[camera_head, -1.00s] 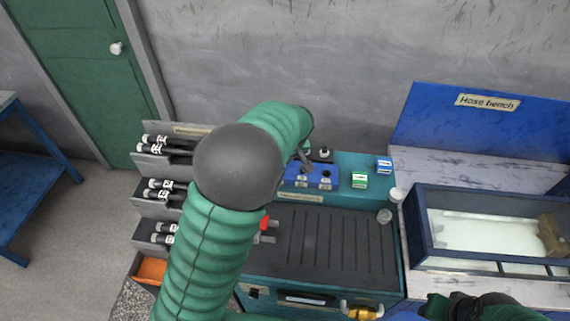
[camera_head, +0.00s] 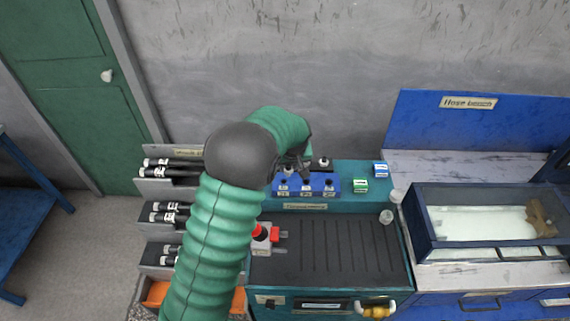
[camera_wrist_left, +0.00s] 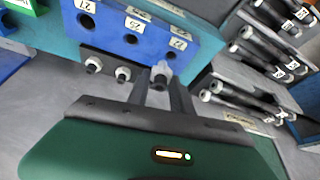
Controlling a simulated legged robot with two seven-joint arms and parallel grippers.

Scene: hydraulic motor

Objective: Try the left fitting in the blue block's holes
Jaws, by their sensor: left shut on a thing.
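My left gripper (camera_head: 302,174) comes down at the blue block (camera_head: 331,186) from above, near its middle, and its own arm partly hides it. In the left wrist view the gripper (camera_wrist_left: 160,78) is shut on a small fitting (camera_wrist_left: 158,83) with a pale end, beside the blue block (camera_wrist_left: 150,34). The block has several numbered holes, "27" and "22" among them. I cannot tell whether the fitting touches a hole. Two other pale-topped fittings (camera_wrist_left: 123,73) and (camera_wrist_left: 93,65) stand on a dark strip along the block. My right gripper is out of view.
Dark hoses with white tags lie on racks (camera_head: 165,213) at the left. A ribbed dark bench mat (camera_head: 335,250) is mostly clear, with a red-and-grey part (camera_head: 262,240) at its left. A blue-framed tank (camera_head: 418,225) is farther right.

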